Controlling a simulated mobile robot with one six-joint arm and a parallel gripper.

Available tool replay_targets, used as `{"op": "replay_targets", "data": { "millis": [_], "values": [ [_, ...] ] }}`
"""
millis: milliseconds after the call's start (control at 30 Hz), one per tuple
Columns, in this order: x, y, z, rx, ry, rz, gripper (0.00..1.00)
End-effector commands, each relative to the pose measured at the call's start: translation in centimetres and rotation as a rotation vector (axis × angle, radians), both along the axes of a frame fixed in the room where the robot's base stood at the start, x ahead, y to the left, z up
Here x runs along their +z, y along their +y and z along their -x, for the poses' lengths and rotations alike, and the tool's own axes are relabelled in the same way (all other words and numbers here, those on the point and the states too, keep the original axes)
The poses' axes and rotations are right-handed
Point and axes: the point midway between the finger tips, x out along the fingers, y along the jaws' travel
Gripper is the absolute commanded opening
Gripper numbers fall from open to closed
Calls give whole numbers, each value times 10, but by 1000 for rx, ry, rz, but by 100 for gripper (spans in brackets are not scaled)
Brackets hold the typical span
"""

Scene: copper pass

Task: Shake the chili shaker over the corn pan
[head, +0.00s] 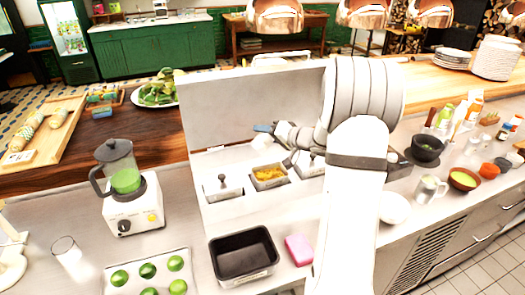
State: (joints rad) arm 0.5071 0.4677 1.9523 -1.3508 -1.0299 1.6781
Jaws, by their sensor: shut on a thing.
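The corn pan (284,182) is a small metal insert in the counter, filled with yellow corn (268,173). It has no lid on. My gripper (270,131) is above and just behind the corn pan, reaching in from the right. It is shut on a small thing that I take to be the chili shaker. That thing is mostly hidden by the fingers and wrist, so its tilt and its top cannot be told.
Lidded pans (222,188) flank the corn pan. A black tray (243,256) and a pink sponge (299,249) lie in front. A blender (125,190) and limes (148,270) are left. Bowls (463,180) and bottles stand right. Copper lamps (275,16) hang above.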

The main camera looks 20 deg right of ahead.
Motion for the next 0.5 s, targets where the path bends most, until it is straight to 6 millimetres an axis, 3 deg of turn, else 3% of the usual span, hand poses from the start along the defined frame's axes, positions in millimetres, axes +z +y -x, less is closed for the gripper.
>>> {"op": "replay_targets", "data": {
  "millis": [133,500],
  "values": [
    [7,-1,-1,18,-45,138,24],
    [37,31,8,335,-317,606,24]
  ]
}}
